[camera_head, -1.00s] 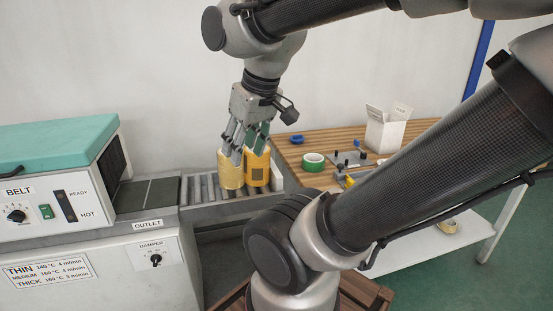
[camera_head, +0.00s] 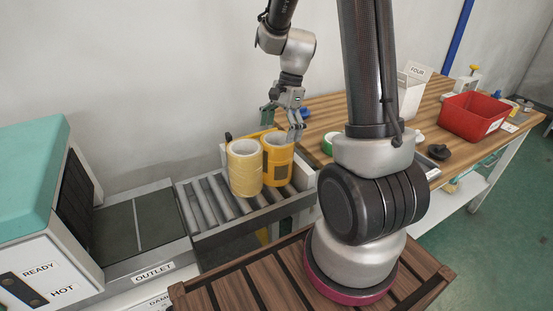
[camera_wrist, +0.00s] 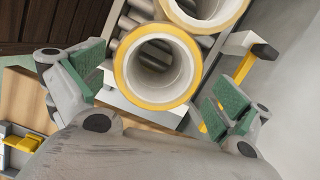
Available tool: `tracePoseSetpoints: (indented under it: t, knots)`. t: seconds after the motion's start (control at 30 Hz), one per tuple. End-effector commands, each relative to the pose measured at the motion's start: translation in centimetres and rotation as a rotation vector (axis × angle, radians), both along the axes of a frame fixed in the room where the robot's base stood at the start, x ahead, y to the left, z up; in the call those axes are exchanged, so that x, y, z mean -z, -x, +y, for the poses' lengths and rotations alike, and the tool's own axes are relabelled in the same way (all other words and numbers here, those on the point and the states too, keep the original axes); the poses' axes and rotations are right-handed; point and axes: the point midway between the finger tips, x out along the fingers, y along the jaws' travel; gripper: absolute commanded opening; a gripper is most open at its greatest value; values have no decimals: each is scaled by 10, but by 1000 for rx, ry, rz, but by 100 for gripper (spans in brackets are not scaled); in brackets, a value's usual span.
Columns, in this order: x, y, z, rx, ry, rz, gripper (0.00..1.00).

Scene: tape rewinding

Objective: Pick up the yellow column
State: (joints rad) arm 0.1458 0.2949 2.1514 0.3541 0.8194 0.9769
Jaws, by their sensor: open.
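Two hollow yellow columns stand upright side by side on the roller conveyor (camera_head: 215,205). The left one (camera_head: 244,170) is pale yellow; the right one (camera_head: 278,160) is deeper orange-yellow with a dark patch on its side. My gripper (camera_head: 282,118) is open and empty, at the top rear of the right column. In the wrist view, one column's open top (camera_wrist: 122,70) lies between my spread green-padded fingers (camera_wrist: 155,84), and the other column (camera_wrist: 240,8) is at the top edge. I cannot tell whether any finger touches a column.
The belt machine (camera_head: 40,190) stands at the left, its outlet joining the conveyor. Behind and right is a wooden table (camera_head: 325,108) with a green tape roll (camera_head: 328,142), a white box (camera_head: 413,90) and a red bin (camera_head: 470,125). A slatted wooden surface (camera_head: 240,285) lies in front.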

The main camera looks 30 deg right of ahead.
Motion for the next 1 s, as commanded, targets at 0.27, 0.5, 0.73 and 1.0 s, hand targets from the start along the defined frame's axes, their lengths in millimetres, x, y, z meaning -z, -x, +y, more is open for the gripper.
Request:
tracePoseSetpoints:
  t: [0.27,0.5,0.73,1.0]
  knots:
    - [36,3,11,-1,0,4,100]
    - [65,4,19,-3,1,0,100]
    - [66,4,19,-4,1,-1,100]
    - [66,4,20,-4,1,-1,53]
